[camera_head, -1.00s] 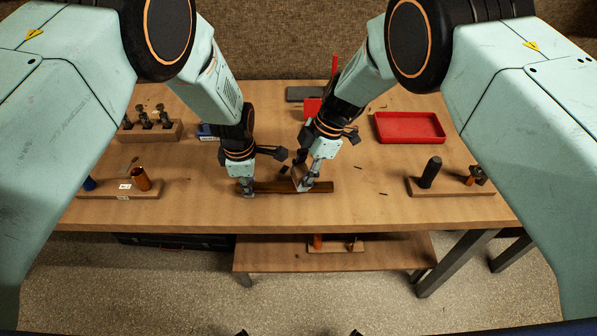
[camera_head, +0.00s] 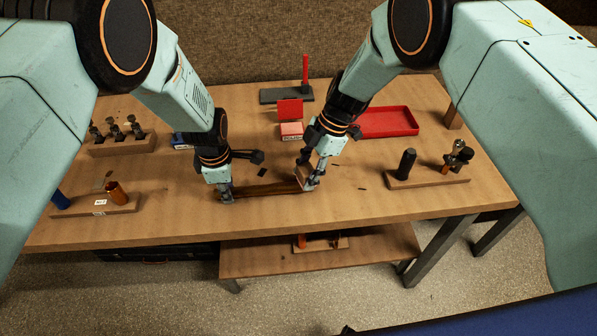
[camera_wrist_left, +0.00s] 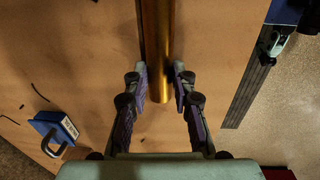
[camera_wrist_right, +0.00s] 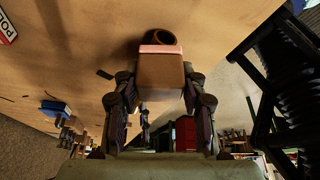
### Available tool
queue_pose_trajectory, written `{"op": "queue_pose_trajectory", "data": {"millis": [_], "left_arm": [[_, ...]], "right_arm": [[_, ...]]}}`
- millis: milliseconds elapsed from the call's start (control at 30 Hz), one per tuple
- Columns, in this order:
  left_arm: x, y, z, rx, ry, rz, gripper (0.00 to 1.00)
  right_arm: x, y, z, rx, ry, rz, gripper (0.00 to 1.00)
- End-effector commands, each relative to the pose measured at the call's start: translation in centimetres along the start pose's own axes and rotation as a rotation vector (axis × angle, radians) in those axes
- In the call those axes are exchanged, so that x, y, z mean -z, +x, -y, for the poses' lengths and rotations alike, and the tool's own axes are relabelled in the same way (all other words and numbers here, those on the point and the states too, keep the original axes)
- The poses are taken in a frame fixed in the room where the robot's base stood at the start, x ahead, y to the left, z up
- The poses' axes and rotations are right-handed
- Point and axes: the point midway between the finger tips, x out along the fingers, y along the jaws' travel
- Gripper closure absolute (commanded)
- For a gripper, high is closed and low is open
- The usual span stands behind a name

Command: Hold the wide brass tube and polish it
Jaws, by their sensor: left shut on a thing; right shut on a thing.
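The wide brass tube (camera_head: 265,190) lies lengthwise left to right near the front middle of the table. My left gripper (camera_head: 226,197) is shut on its left end; the left wrist view shows the tube (camera_wrist_left: 161,45) between the fingers (camera_wrist_left: 163,88). My right gripper (camera_head: 309,184) is shut on a brown block with a pink face, the polishing block (camera_wrist_right: 160,72). In the head view it is at the tube's right end. In the right wrist view a dark round tube opening shows just beyond the pink face. Whether they touch is unclear.
A red tray (camera_head: 390,122) and a stand with a red rod (camera_head: 286,95) are at the back. Boards with parts stand left (camera_head: 128,207) and right (camera_head: 429,179). A wooden rack with several metal parts (camera_head: 124,147) is at the back left. A blue padlock (camera_wrist_left: 54,127) lies nearby.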

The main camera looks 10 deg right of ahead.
Motion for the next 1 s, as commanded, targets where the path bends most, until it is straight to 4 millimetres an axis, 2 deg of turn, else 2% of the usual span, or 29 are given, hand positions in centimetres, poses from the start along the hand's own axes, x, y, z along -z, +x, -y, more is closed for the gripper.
{"op": "queue_pose_trajectory", "data": {"millis": [267,700,1000], "left_arm": [[0.0,0.0,-0.1,-0.001,0.000,0.000,1.00],[0.0,0.0,0.0,-0.001,0.000,0.000,1.00],[0.0,0.0,0.0,0.000,0.000,0.000,1.00]], "right_arm": [[0.0,0.0,0.2,0.004,0.000,0.001,0.83],[2.9,1.0,-0.9,0.003,-0.001,0.001,0.83],[3.9,1.4,-1.2,0.003,-0.001,0.001,0.83]]}}
